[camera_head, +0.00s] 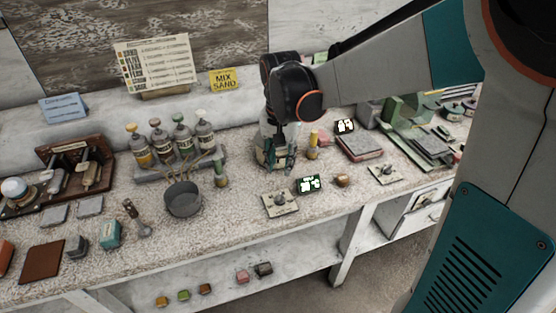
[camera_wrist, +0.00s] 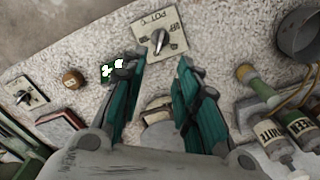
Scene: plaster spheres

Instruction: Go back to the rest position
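My gripper (camera_head: 279,163) points down over the middle of the speckled workbench (camera_head: 330,190), in front of the wall. In the wrist view my gripper (camera_wrist: 160,85) shows two teal fingers spread apart, with nothing held between them. A round beige thing (camera_wrist: 157,116) shows below and between the fingers, partly hidden by my wrist. A dial plate (camera_head: 281,203) lies in front of the gripper; in the wrist view the dial plate (camera_wrist: 158,40) is beyond the fingertips. Whether the fingers touch anything is not clear.
A grey pot (camera_head: 183,199) and several bottles (camera_head: 160,144) stand left of my gripper. A yellow-topped bottle (camera_head: 313,145) is close on its right.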

